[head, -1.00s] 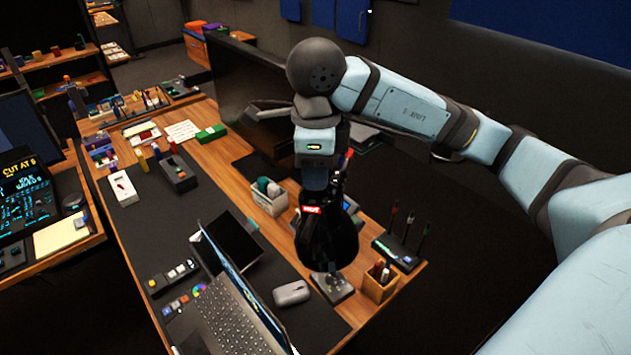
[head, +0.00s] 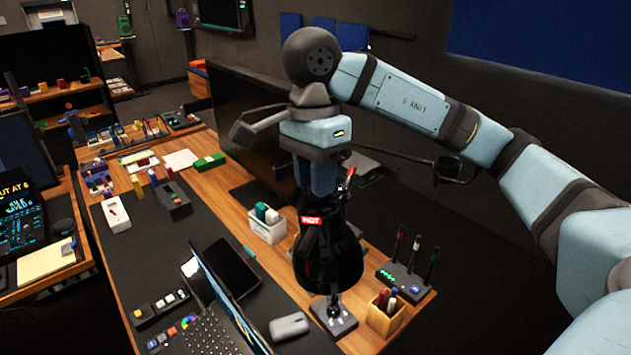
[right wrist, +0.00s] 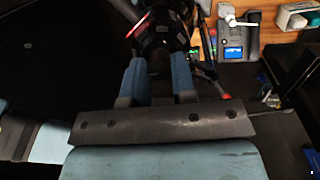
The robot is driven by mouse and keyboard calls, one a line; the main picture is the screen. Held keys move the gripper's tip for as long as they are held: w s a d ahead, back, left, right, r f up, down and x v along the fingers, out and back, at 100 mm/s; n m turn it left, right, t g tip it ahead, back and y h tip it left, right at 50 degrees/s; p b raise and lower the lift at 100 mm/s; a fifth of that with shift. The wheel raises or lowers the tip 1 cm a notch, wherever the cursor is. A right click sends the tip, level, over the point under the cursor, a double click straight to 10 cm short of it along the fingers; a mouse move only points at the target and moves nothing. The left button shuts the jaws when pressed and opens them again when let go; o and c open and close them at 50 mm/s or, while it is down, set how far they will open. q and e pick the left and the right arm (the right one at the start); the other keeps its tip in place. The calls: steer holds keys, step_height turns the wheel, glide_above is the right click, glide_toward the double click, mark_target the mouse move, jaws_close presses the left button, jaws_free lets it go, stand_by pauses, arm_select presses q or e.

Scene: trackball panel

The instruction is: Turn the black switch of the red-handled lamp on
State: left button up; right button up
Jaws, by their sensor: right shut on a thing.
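The lamp (head: 328,262) is a black, shaded body with a small red HOT label, hanging over the near right of the desk. A small red part, possibly its handle, shows at its upper right. My right gripper (head: 321,186) is directly above it, pointing down. In the right wrist view my right gripper's blue fingers (right wrist: 160,72) close around a dark part of the lamp (right wrist: 163,22), which has a red glowing band there. I cannot make out the black switch, nor whether the fingers hold it. My left gripper is in neither view.
A joystick (head: 334,316) stands below the lamp, a mouse (head: 289,326) to its left. A wooden pen box (head: 385,316) and a screwdriver stand (head: 405,281) are to the right, a white bin (head: 266,229) to the left. The laptop (head: 212,315) is at the near left.

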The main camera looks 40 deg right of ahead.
steer(key=shift+n, duration=0.3)
steer(key=o, duration=0.9)
steer(key=shift+r, duration=0.15)
steer(key=r, duration=0.4)
steer(key=w+r, duration=0.1)
steer(key=r, duration=0.4)
steer(key=w+r+p, duration=0.1)
steer(key=r, duration=0.3)
steer(key=shift+d+r, duration=0.2)
steer(key=shift+d, duration=0.2)
